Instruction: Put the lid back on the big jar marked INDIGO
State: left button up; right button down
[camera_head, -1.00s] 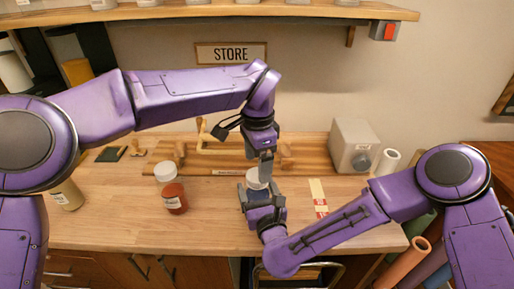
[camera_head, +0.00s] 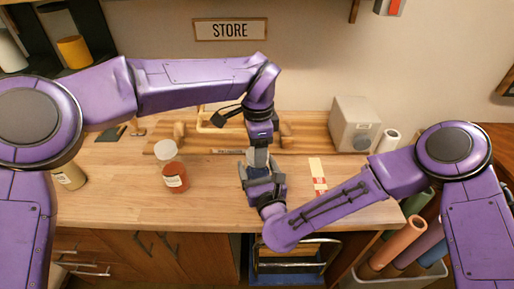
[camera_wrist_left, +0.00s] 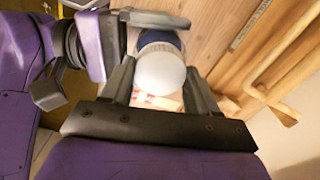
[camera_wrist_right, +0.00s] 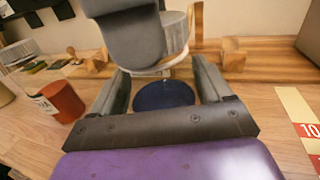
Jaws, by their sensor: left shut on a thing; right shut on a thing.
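My left gripper (camera_head: 259,156) reaches down from above and is shut on a pale round lid (camera_wrist_left: 158,70). In the left wrist view, the lid sits between its fingers, with something dark blue just beyond it. My right gripper (camera_head: 262,184) is directly below the left one and shut on the big jar. In the right wrist view, the jar's dark blue content (camera_wrist_right: 163,96) shows between the fingers. The lid (camera_wrist_right: 176,32) shows above it, partly behind a grey finger. I cannot tell whether lid and jar touch. No INDIGO label is readable.
A red jar (camera_head: 175,179) with a white label stands left of the grippers, with a pale round-topped thing (camera_head: 164,144) close behind it. A wooden rack (camera_head: 310,135) and a grey box (camera_head: 354,123) stand at the back. A red-marked strip (camera_head: 318,175) lies right of the grippers.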

pick_arm(q)
jog(key=m, duration=1.2)
jog(key=shift+m, duration=0.4)
jog(key=m, duration=0.9)
jog(key=shift+f, duration=0.1)
jog(key=m, duration=0.6)
jog(key=shift+m, duration=0.3)
jog(key=m, duration=1.3)
jog(key=o, duration=1.2)
jog(key=shift+o, duration=0.2)
